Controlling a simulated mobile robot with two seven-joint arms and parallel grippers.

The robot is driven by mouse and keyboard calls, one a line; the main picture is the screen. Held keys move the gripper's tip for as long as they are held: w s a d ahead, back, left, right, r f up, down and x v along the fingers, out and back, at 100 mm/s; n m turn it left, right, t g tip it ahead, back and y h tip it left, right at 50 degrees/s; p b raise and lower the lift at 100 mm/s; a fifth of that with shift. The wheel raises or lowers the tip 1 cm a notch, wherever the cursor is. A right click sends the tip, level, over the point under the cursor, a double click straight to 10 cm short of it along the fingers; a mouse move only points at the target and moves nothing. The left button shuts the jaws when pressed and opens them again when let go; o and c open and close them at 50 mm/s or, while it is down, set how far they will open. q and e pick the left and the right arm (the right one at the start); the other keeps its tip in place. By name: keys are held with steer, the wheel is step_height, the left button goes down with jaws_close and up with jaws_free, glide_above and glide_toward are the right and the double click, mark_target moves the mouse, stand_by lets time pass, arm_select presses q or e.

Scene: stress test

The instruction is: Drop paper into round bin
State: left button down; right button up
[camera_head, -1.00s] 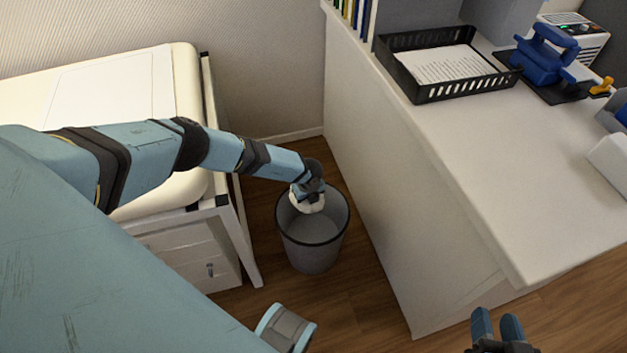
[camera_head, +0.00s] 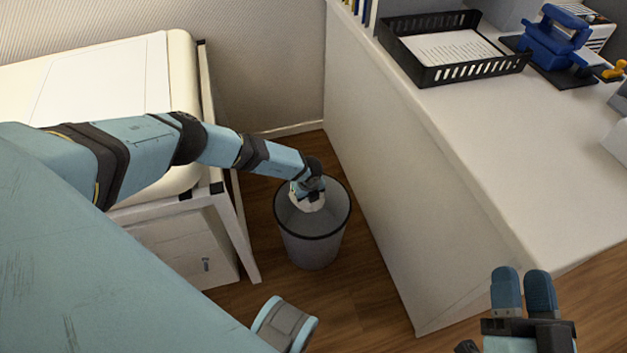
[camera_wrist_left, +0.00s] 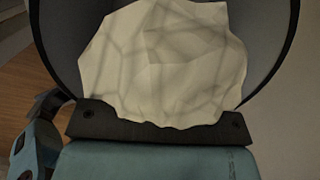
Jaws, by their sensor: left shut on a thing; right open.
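The crumpled white paper (camera_head: 306,202) shows at my left gripper (camera_head: 309,193), over the mouth of the round grey bin (camera_head: 312,250). My left gripper is shut on the paper. In the left wrist view the paper (camera_wrist_left: 165,62) fills the middle, with the bin's dark rim (camera_wrist_left: 287,62) curving around it; the fingertips are hidden behind the paper. The bin stands upright on the floor and its visible inside looks empty. My right gripper (camera_head: 524,285) is open and empty at the lower right, in front of the white desk.
The white desk (camera_head: 480,140) stands to the right of the bin and carries a black tray (camera_head: 455,72) with papers and a blue device (camera_head: 553,42). A padded bench (camera_head: 185,80) with a white frame stands left. Wooden floor (camera_head: 345,310) is clear in front of the bin.

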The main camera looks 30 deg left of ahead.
arm_select(q)
steer(key=c, duration=1)
jaws_free()
steer(key=shift+c, duration=0.2)
steer(key=shift+r, duration=0.1)
steer(key=shift+r, duration=0.3)
step_height(320, 180, up, 13)
steer(key=d+p, duration=0.1)
steer(key=p, duration=0.5)
steer(key=shift+s+d+p, duration=0.2)
steer(key=shift+s+p, duration=0.1)
steer(key=shift+s, duration=0.1)
arm_select(e)
steer(key=s+d+f+g+h, duration=0.1)
steer(key=d+f+g+h, duration=0.1)
steer(key=f, duration=0.4)
steer(key=d+f+g+h, duration=0.2)
steer(key=f+g, duration=0.1)
steer(key=f, duration=0.2)
steer(key=shift+s+d+f+g, duration=0.35)
steer(key=shift+d+g, duration=0.05)
